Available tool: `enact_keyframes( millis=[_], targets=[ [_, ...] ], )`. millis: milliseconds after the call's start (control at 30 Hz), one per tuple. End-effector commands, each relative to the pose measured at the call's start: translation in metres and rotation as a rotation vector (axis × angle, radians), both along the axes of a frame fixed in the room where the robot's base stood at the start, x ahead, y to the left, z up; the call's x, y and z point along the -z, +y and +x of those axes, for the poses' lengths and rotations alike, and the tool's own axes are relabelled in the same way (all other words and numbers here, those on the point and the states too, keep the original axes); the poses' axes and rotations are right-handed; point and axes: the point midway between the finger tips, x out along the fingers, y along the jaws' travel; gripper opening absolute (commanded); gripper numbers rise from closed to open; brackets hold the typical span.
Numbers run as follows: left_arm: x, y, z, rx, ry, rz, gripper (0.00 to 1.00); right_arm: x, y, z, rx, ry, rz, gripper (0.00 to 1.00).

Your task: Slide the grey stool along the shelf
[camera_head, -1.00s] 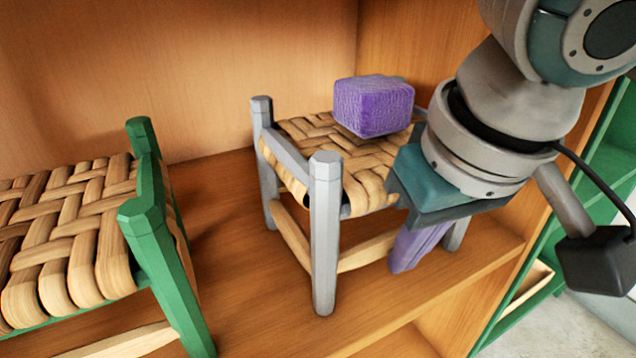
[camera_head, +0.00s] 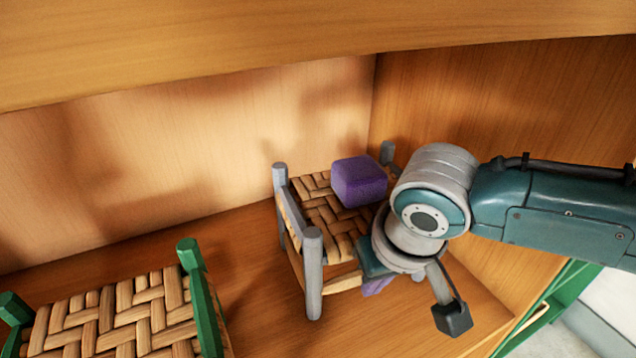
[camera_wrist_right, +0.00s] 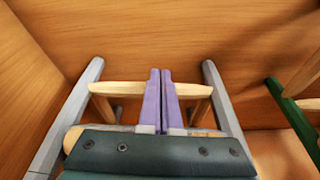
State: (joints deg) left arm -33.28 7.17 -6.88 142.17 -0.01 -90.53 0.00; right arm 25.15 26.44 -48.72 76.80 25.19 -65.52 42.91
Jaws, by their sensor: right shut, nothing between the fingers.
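The grey stool (camera_head: 313,272) stands upright on the shelf (camera_head: 262,325), with a woven tan seat and grey posts. A purple block (camera_head: 359,182) rests on its seat. My right gripper (camera_head: 376,287) is at the stool's right side, pointing down, its purple fingers partly hidden by my wrist. In the right wrist view the fingers (camera_wrist_right: 160,75) are shut together and empty. They overlap the pale rung (camera_wrist_right: 190,90) between two grey legs; I cannot tell whether they touch it. My left gripper is out of view.
A green stool (camera_head: 200,300) with a woven seat stands at the lower left, with bare shelf between it and the grey stool. The shelf's back panel (camera_head: 150,150) and right side wall (camera_head: 500,90) close in behind and right. A green frame (camera_head: 560,305) lies beyond.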

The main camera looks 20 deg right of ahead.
Motion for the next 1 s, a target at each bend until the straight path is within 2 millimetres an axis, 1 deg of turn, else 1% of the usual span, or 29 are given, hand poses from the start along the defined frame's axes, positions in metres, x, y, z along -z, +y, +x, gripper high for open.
enact_keyframes(
  millis=[33,67,100,200,300,367,500,833,933,1000],
  targets=[
    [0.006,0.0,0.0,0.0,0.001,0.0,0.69,0.002,0.0,0.012,0.004,-0.006,0.002,0.0],
    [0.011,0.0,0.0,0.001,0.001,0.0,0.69,0.004,-0.001,0.02,0.005,-0.007,0.002,0.0],
    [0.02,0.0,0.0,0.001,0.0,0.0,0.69,0.007,-0.002,0.032,0.005,-0.009,0.001,0.0],
    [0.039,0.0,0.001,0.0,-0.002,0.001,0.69,0.009,-0.004,0.058,0.004,-0.009,0.001,0.0],
    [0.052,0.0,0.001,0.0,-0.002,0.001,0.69,0.008,-0.006,0.075,0.003,-0.007,0.0,0.0],
    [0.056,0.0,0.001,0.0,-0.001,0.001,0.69,0.006,-0.007,0.081,0.002,-0.005,0.001,0.0],
    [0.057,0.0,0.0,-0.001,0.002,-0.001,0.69,0.002,-0.007,0.086,-0.001,-0.002,0.002,0.0],
    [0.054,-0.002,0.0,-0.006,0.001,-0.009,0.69,-0.001,-0.007,0.086,0.0,-0.001,0.001,0.0],
    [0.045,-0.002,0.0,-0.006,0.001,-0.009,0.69,-0.01,-0.007,0.084,-0.002,-0.001,0.002,0.0],
    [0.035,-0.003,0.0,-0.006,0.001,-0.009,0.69,-0.021,-0.007,0.081,-0.002,-0.001,0.002,0.0]
  ],
)
